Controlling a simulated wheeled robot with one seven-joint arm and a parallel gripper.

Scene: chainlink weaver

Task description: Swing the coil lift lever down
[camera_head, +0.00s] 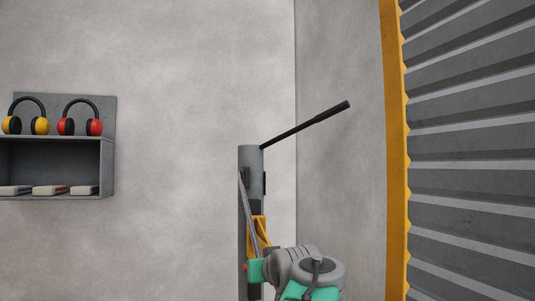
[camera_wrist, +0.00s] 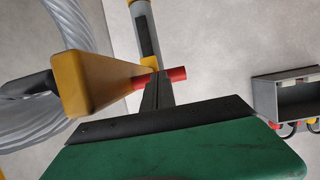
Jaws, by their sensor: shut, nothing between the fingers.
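A long thin black lever (camera_head: 305,125) with a thicker grip at its end juts from the top of a grey post (camera_head: 250,160). It slants up and to the right in the head view. I take it as the coil lift lever. In the wrist view, my gripper (camera_wrist: 157,92) has its dark fingers together, with nothing seen between them. Their tips are by a red rod (camera_wrist: 172,74) and a yellow block (camera_wrist: 95,82); I cannot tell if they touch. In the head view my arm covers the lower post, and the fingers are not clear.
A yellow bracket (camera_head: 262,231) is on the post just above my arm. A wire coil (camera_wrist: 75,20) fills the left of the wrist view. A ribbed shutter with a yellow edge (camera_head: 395,150) stands at right. A shelf (camera_head: 108,165) with earmuffs hangs at left.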

